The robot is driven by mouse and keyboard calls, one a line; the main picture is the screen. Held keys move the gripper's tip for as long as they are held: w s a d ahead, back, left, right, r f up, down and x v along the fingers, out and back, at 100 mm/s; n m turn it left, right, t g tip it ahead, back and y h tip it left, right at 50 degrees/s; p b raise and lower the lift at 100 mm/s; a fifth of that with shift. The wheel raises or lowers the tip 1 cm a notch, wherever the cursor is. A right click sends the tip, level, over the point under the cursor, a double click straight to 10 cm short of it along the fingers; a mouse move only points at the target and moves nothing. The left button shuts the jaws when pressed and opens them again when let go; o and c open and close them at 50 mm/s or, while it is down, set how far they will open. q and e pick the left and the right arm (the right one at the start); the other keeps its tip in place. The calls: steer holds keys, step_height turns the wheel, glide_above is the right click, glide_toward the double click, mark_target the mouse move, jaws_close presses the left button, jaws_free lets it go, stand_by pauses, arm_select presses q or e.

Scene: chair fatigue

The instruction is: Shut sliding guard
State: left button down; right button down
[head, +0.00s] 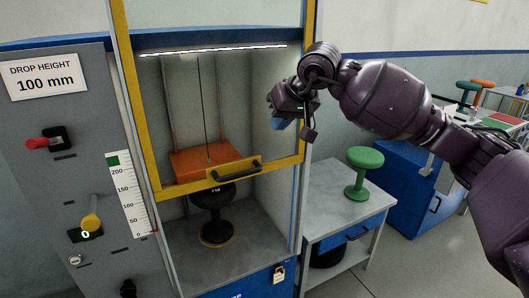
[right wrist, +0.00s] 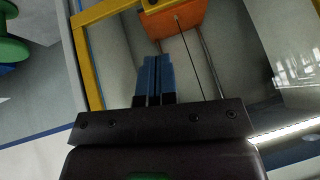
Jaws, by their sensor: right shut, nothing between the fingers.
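The sliding guard is a clear panel in a yellow frame (head: 181,189) on the front of the test machine. Its black handle (head: 235,169) sits on the bottom bar, and the chamber below that bar is open. The yellow frame also shows in the right wrist view (right wrist: 88,62). My right gripper (head: 277,123) is at the guard's upper right, above and to the right of the handle and apart from it. Its blue fingers are together and empty, as the right wrist view (right wrist: 155,62) shows. Whether they touch the guard I cannot tell. My left gripper is out of view.
Inside the chamber, an orange block (head: 200,160) hangs over a black stool (head: 215,215). A grey control panel (head: 60,180) with a red knob and a yellow lever stands left. A side table (head: 325,205) with a green stool (head: 364,172) stands right. Blue cabinets (head: 410,190) are behind.

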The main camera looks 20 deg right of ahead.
glide_toward(261, 159)
steer(key=a, duration=0.1)
steer(key=w+a+f, duration=0.1)
steer(key=a, duration=0.1)
steer(key=shift+w+a+f+p, duration=0.1)
steer(key=shift+a+f+p, duration=0.05)
steer(key=shift+p, duration=0.2)
steer(key=f, duration=0.2)
steer(key=s+f, duration=0.1)
steer(key=shift+a+f+p, duration=0.3)
steer(key=shift+a+f, duration=0.05)
